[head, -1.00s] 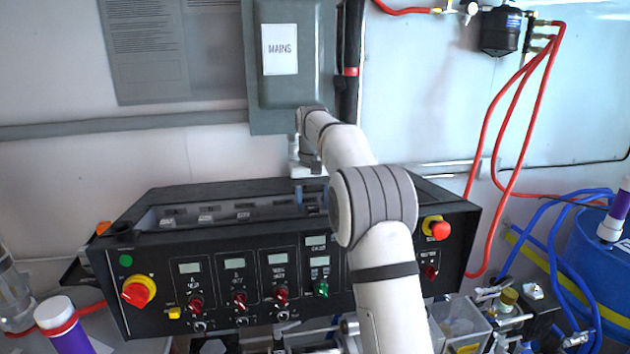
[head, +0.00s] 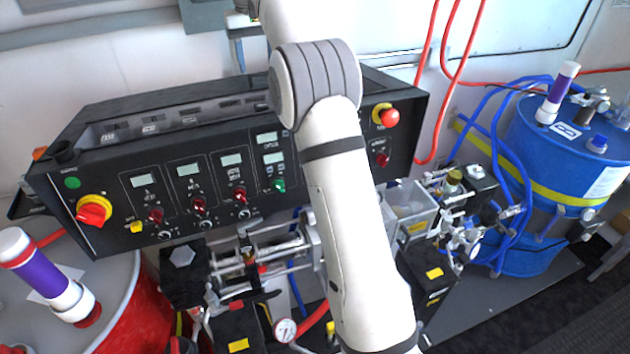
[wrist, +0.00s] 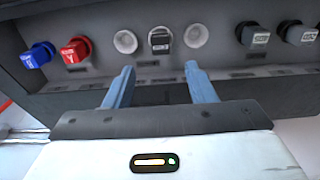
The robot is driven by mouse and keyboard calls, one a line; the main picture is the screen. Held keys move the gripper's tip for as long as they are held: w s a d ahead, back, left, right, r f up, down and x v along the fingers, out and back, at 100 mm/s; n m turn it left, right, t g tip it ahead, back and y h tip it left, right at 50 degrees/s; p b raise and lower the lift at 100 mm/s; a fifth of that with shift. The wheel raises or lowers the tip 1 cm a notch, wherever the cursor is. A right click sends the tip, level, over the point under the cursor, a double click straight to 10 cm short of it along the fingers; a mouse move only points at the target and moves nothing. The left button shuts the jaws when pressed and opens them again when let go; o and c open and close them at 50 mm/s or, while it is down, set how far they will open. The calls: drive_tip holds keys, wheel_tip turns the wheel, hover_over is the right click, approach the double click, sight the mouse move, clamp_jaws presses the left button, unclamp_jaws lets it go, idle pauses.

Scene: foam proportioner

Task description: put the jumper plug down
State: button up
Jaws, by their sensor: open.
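In the wrist view my gripper (wrist: 160,68) is open, its two blue-grey fingers apart with nothing held between them. Beyond the fingertips, a black plug with a pale label (wrist: 161,41) sits on the dark panel between two round white fittings. I cannot tell for sure whether this is the jumper plug. In the head view my arm covers part of the black control console (head: 165,225), and the fingers are mostly hidden behind the console's top and my arm.
The wrist view also shows a blue plug (wrist: 38,55), a red plug (wrist: 76,49) and more black plugs (wrist: 253,37) on the panel. The head view shows a red emergency button (head: 390,117), a blue drum (head: 540,150) and red hoses (head: 432,90).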

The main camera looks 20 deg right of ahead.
drive_tip(key=s+r+t, duration=0.2)
drive_tip(key=s, duration=1.8)
drive_tip(key=s+f+t, duration=0.1)
drive_tip(key=s+f, duration=0.6)
drive_tip(key=s, duration=0.2)
drive_tip(key=s+f+t, duration=0.1)
drive_tip(key=s+f, duration=0.6)
drive_tip(key=s, duration=0.3)
drive_tip(key=shift+s+d, duration=0.25)
drive_tip(key=shift+d, duration=0.2)
wheel_tip(320, 180, down, 10)
drive_tip(key=b, duration=0.8)
drive_tip(key=shift+w+f+g, duration=0.25)
drive_tip(key=shift+g, duration=0.15)
